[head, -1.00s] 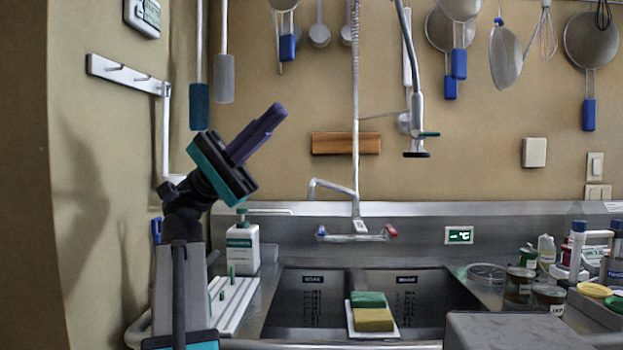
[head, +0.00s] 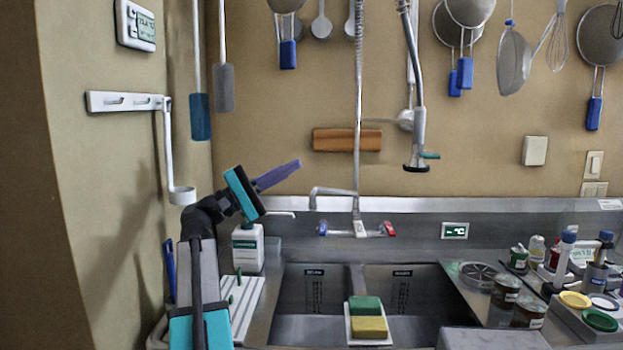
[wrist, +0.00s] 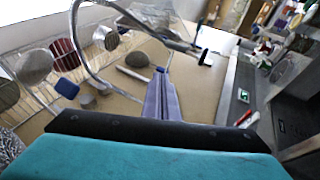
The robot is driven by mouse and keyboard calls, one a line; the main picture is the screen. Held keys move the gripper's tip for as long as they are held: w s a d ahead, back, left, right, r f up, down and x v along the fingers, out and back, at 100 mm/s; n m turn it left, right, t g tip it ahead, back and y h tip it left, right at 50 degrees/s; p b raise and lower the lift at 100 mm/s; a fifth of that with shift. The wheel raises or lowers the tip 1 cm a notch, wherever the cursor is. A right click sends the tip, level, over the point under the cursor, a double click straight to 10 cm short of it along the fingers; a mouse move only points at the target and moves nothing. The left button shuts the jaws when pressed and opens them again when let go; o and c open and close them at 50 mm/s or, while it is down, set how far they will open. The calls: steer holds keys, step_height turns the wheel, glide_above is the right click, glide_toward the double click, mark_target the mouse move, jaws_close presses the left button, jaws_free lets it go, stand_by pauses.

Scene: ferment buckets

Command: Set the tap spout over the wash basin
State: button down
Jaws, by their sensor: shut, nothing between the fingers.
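The tap spout (head: 333,190) is a thin grey metal pipe on the wall mixer. It reaches left, and its downturned tip hangs above the left sink basin (head: 312,290). A second basin (head: 410,285) lies to the right of it. Each has a small dark label on its back wall, too small to read. My gripper (head: 296,164), with purple fingers and a teal body, is shut and empty. It is just left of the spout and a little higher, pointing right and slightly up. How far it is from the spout in depth I cannot tell. The fingers (wrist: 163,76) also show in the wrist view.
A green and yellow sponge pair (head: 368,317) sits on a white tray at the basin divider. A spray hose (head: 415,110) hangs above right. A soap bottle (head: 247,248) and white rack (head: 240,300) stand left. Jars (head: 506,290) crowd the right counter.

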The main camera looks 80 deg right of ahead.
mark_target(313, 193)
steer(key=w+d+f+n+t+h+p, duration=0.2)
steer(key=w+d+f+t+p, duration=0.2)
steer(key=d+f+t+p, duration=0.3)
steer(key=d+f+p, duration=0.4)
steer(key=shift+d+f+n+t+p, duration=0.2)
steer(key=shift+d+n+t+p, duration=0.1)
steer(key=shift+d+n+p, duration=0.1)
steer(key=shift+d, duration=0.1)
steer(key=shift+p+x, duration=1.6)
steer(key=shift+x, duration=3.3)
steer(key=shift+s, duration=0.1)
